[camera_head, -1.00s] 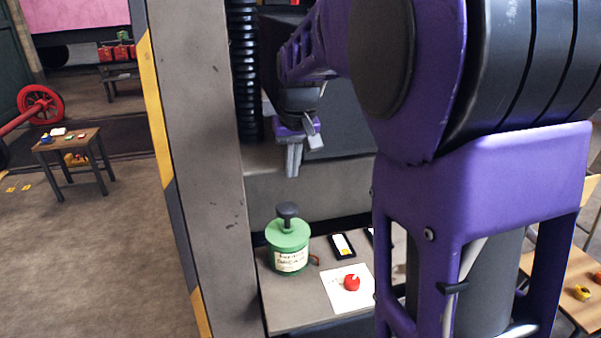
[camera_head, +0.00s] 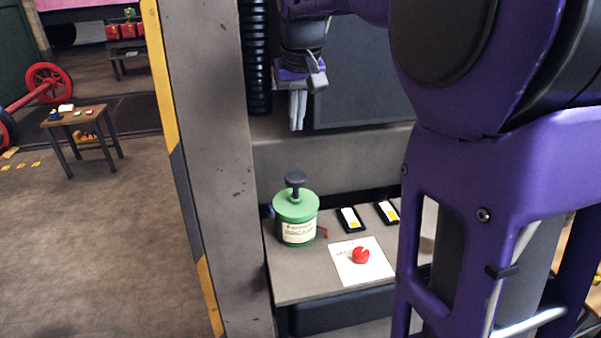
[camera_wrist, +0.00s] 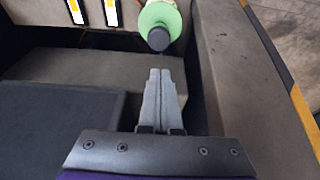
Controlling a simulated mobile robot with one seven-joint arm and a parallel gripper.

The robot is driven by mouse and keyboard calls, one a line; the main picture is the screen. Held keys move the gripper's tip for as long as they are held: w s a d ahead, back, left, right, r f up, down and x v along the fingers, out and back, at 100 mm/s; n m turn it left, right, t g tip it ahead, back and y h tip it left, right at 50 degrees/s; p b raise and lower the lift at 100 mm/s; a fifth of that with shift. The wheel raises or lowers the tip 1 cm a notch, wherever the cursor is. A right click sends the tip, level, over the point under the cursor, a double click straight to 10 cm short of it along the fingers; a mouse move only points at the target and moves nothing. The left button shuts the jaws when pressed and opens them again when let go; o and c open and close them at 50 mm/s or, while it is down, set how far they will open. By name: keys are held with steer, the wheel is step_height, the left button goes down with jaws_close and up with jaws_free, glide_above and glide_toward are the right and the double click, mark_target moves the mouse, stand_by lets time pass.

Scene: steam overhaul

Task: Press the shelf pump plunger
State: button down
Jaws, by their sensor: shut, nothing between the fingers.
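The pump (camera_head: 297,218) is a green can with a pale label, standing upright on the grey shelf (camera_head: 300,290). Its dark plunger knob (camera_head: 295,180) stands raised on a stem above the green lid. My gripper (camera_head: 297,127) is shut and empty, pointing down, above the knob and apart from it in the head view. In the wrist view, the shut fingers (camera_wrist: 160,72) point toward the dark knob (camera_wrist: 158,39), with the green lid (camera_wrist: 165,15) around it. The can's lower part is hidden there.
A grey post (camera_head: 210,170) with a yellow edge stands left of the shelf. A grey ledge (camera_head: 340,160) lies behind the pump. A red knob (camera_head: 361,255) on a white sheet and two black-framed cards (camera_head: 349,219) lie to the right. A small table (camera_head: 75,117) stands far left.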

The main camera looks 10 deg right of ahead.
steer(key=shift+r, duration=0.25)
steer(key=shift+f, duration=0.1)
steer(key=b, duration=0.3)
glide_toward(294, 176)
steer(key=x, duration=0.5)
steer(key=shift+w+f, duration=0.1)
steer(key=shift+w, duration=0.1)
steer(key=shift+f, duration=0.65)
